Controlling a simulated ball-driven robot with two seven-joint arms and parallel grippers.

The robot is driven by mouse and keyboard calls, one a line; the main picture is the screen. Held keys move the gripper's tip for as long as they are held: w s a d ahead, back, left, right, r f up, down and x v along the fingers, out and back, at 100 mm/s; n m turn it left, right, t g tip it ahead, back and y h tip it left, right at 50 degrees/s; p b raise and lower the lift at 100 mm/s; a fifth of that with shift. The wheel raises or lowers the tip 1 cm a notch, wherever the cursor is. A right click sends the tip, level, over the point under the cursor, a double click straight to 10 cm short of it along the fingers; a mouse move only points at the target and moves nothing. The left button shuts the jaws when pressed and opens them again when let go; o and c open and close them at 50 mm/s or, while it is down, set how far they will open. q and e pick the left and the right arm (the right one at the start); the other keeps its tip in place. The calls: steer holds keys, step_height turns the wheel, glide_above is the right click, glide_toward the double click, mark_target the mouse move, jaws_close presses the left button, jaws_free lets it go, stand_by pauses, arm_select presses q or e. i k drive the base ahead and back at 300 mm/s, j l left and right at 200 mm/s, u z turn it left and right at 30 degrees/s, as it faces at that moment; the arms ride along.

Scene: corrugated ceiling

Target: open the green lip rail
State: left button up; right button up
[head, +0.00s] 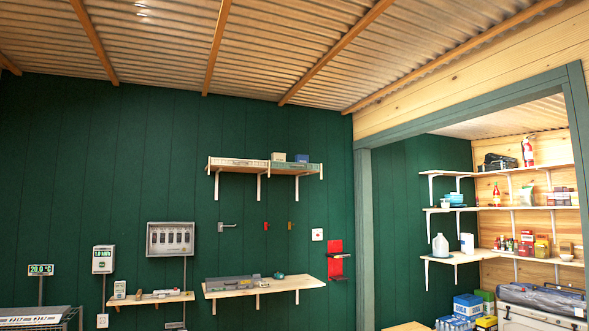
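A wall shelf (240,169) hangs on the dark green wall, left of the doorway, on white brackets. A low pale green strip (297,167) runs along the front of its right half; it looks like the green lip rail and stands upright along the edge. A greyish strip (238,162) runs along the left half. Two small boxes, one tan (278,157) and one blue (301,158), show above the green strip; their lower parts are hidden. Neither of my grippers is in view.
Below are a wooden shelf (264,289) with tools, a smaller shelf (150,299), a grey switch panel (170,239), a lever handle (227,227) and a red wall bracket (336,260). A framed doorway (364,240) opens right onto stocked shelves. The floor is not visible.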

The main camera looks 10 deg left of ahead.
mark_target(274, 164)
steer(key=i+z, duration=0.15)
steer(key=i, duration=3.85)
steer(key=i+l, duration=0.1)
steer(key=i, duration=0.35)
steer(key=i+l+u, duration=0.1)
steer(key=i, duration=0.4)
steer(key=i+l+u, duration=0.1)
steer(key=i, duration=0.35)
